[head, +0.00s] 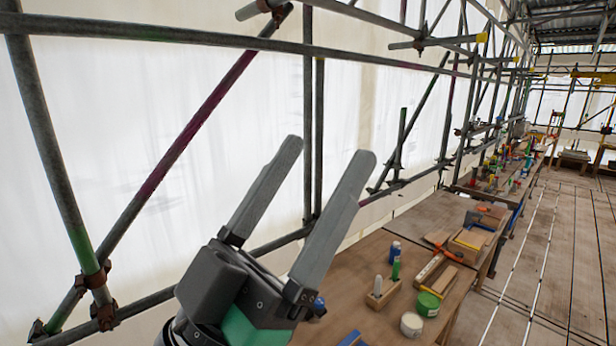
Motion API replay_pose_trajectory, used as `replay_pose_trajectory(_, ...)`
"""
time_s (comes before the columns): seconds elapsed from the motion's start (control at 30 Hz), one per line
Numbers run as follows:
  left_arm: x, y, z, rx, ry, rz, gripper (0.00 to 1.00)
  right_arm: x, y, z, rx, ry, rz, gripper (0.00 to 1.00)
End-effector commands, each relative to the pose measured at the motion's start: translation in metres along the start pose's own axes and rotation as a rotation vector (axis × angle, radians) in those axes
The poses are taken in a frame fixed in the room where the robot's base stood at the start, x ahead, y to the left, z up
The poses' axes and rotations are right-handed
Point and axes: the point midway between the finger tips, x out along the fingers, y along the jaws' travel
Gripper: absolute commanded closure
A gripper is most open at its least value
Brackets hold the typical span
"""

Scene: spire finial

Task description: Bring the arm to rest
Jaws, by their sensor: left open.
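My left gripper (318,174) shows large in the middle of the head view. Its two long grey fingers are apart and point up and to the right. Nothing is between them. The gripper is raised, with the white sheeting and scaffold tubes behind it, and it covers part of the bench's left end. My right gripper is not in the head view.
A wooden workbench (375,262) stands to the right of the gripper. Scaffold tubes (308,120) stand behind. The plank floor (545,270) at right is clear.

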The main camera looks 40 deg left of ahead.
Motion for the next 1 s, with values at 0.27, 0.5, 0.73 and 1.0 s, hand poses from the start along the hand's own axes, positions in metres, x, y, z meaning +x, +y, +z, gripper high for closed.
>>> replay_pose_trajectory(0.27, 0.001, 0.002, -0.009, -0.015, 0.022, -0.004, 0.22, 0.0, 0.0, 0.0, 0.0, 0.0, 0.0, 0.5)
replay_pose_trajectory(0.5, 0.034, 0.001, -0.04, -0.013, 0.02, -0.003, 0.22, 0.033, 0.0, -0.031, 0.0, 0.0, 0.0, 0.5)
replay_pose_trajectory(0.73, 0.105, -0.001, -0.108, -0.013, 0.02, -0.003, 0.22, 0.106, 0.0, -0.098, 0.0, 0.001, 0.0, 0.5)
replay_pose_trajectory(1.0, 0.122, -0.001, -0.124, -0.013, 0.019, -0.003, 0.22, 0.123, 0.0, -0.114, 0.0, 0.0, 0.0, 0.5)
